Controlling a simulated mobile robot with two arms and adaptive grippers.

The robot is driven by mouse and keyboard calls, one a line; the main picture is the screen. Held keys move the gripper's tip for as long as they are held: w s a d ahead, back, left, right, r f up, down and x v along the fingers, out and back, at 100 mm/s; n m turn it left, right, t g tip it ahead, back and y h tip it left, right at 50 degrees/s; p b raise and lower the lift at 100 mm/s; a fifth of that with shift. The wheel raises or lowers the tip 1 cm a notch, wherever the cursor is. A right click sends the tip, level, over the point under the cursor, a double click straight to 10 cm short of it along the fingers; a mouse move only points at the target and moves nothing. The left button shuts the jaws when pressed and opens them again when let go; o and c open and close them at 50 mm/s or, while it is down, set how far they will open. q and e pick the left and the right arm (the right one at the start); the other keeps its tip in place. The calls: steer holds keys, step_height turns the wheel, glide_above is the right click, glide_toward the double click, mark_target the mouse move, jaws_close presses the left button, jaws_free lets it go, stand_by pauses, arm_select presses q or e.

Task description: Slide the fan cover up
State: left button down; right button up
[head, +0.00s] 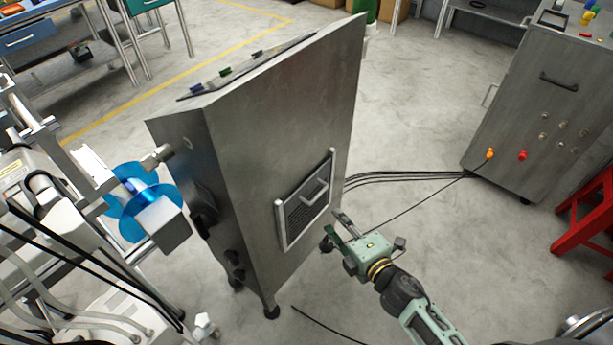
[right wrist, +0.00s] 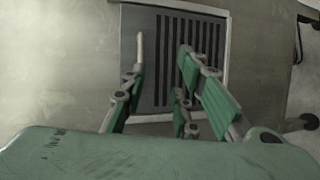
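The fan cover (head: 314,188) is a grey metal piece with a raised handle, in a framed vent on the side of a tall metal cabinet (head: 270,140). Dark slats show beside it. In the right wrist view the slatted vent (right wrist: 190,45) lies straight ahead, with a plain grey strip to its left. My right gripper (head: 335,224) is at the lower right of the vent in the head view. Its green fingers (right wrist: 163,45) are apart with nothing between them. I cannot tell if a fingertip touches the vent. My left gripper is not in view.
A machine with a blue reel (head: 140,190) stands close left of the cabinet. Black cables (head: 410,176) run across the floor to another metal cabinet (head: 540,110). A red stand (head: 585,215) is at the right edge. Floor right of the vent is mostly clear.

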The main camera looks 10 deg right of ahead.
steer(key=w+a+r+n, duration=0.1)
steer(key=w+a, duration=0.2)
steer(key=w, duration=0.5)
steer(key=shift+y, duration=0.3)
steer(key=shift+w, duration=0.1)
jaws_close()
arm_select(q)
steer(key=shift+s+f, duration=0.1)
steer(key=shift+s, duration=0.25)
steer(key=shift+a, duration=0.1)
